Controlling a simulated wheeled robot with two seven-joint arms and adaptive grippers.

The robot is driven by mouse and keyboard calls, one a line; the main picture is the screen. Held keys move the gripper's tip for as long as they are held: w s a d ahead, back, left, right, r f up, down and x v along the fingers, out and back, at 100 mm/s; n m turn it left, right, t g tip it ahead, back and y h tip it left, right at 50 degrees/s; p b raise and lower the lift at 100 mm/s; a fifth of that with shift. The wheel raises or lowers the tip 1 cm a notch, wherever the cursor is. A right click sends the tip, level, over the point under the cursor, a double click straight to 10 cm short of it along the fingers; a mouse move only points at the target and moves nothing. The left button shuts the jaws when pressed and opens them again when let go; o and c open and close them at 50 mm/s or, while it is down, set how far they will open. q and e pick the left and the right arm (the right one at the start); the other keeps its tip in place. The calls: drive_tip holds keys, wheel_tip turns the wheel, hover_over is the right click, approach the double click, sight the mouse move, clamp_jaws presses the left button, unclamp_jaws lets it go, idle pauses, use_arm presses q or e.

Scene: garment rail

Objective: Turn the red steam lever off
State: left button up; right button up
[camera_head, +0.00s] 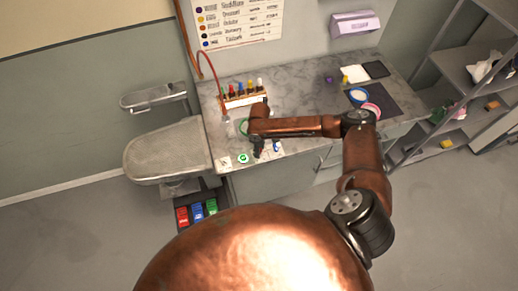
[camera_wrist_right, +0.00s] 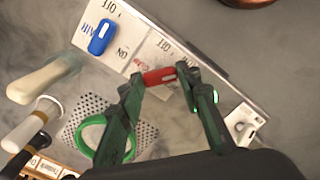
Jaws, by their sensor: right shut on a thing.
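The red steam lever (camera_wrist_right: 158,77) sits on a white label plate (camera_wrist_right: 150,54) printed with OFF and ON in the right wrist view. My right gripper (camera_wrist_right: 160,79) has its green fingers on either side of the lever, shut on it. In the head view my right gripper (camera_head: 264,150) is low over the front edge of the counter, and the red lever cannot be made out clearly there. My left gripper is not in view.
A marble counter (camera_head: 300,90) holds a rack of several coloured bottles (camera_head: 245,96) at the back. A green ring (camera_wrist_right: 91,140) lies on a perforated plate near my fingers. An ironing board (camera_head: 165,150) stands left and a metal shelf (camera_head: 470,80) right.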

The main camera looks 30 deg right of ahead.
drive_tip(key=n+p, duration=0.2)
drive_tip(key=n, duration=0.2)
drive_tip(key=shift+r+p, duration=0.15)
drive_tip(key=shift+p, duration=0.15)
drive_tip(key=shift+n+p, duration=0.7)
drive_tip(key=shift+n, duration=1.1)
drive_tip(key=o, duration=1.2)
drive_tip(key=shift+c, duration=0.2)
wheel_tip(320, 180, up, 12)
